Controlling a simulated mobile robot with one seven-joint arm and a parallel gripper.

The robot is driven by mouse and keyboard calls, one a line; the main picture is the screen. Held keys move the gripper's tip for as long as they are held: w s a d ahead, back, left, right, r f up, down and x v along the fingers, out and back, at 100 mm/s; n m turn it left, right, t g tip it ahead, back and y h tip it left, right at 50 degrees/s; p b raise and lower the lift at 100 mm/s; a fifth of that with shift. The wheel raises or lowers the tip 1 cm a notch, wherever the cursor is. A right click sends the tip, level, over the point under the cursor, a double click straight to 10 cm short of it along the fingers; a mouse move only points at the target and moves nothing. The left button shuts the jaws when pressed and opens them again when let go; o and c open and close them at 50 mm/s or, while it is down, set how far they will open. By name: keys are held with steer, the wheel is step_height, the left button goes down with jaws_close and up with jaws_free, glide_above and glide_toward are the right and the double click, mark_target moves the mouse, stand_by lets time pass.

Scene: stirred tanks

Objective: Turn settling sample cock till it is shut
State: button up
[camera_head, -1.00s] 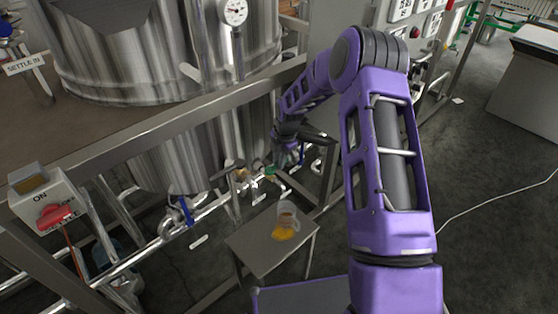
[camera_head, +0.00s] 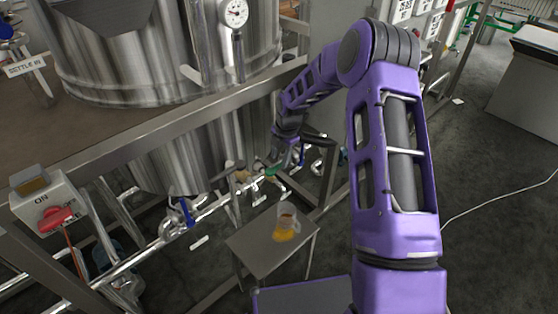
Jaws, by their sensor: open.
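A small cock with a green handle (camera_head: 274,170) sits on the pipework below the large steel tank (camera_head: 165,60); I take it for the settling sample cock. My gripper (camera_head: 284,160) is right at the green handle, pointing down, with its jaws open. The fingers are small and dark here, so I cannot tell whether they touch the handle. A clear jug (camera_head: 287,220) with brownish contents stands on a small steel table (camera_head: 262,246) below the cock. A yellow-orange patch (camera_head: 283,236) lies by the jug's foot.
A steel frame rail (camera_head: 150,128) crosses in front of the tank. A blue-handled valve (camera_head: 187,211) is on the pipe to the left. A switch box with a red knob (camera_head: 55,218) is at the far left. The floor at right (camera_head: 490,220) is mostly clear.

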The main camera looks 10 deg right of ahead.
step_height(320, 180, up, 15)
steer(key=s+d+p, duration=0.1)
steer(key=s+p, duration=0.1)
steer(key=shift+s+d, duration=0.2)
steer(key=shift+d, duration=0.15)
steer(key=shift+f, duration=0.15)
